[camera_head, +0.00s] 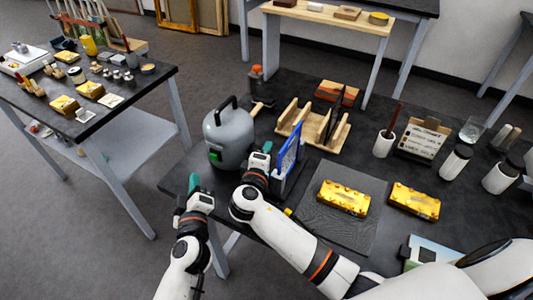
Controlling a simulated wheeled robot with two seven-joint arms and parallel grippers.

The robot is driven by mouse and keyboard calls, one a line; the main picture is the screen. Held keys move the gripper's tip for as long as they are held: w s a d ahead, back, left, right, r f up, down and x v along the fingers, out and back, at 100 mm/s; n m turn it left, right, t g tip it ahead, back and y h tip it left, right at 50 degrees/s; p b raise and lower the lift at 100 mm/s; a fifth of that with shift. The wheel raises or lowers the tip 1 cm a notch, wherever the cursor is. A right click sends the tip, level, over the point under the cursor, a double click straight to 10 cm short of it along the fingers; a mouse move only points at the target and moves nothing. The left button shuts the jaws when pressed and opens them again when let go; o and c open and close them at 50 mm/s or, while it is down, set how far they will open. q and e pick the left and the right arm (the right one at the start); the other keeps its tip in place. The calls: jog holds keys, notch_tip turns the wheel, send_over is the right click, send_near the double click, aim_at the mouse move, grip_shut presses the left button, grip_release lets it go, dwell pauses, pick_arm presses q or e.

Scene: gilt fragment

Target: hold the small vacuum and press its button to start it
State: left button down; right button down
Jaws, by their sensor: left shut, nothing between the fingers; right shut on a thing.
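The small vacuum (230,136) is a grey rounded canister with a black handle on top. It stands upright at the left end of the dark table. A green button (214,155) in a dark patch shows low on its front. My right gripper (264,150) is at the vacuum's right side, shut on the vacuum; its fingertips are small and partly hidden there. My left gripper (194,184), with green fingertips, is shut and empty. It is in front of the table edge, below and left of the button, apart from the vacuum.
Gilt fragments (343,198) lie on and beside a dark mat (330,228). Another table with tools (85,128) is at the left, with open floor between.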

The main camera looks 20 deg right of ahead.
pick_arm(q)
jog(key=shift+a, duration=0.1)
pick_arm(e)
jog(key=c, duration=1)
grip_release()
jog(key=shift+o, duration=0.2)
jog(key=shift+a, duration=0.1)
jog(key=v, duration=1.2)
pick_arm(q)
jog(key=shift+s, duration=0.1)
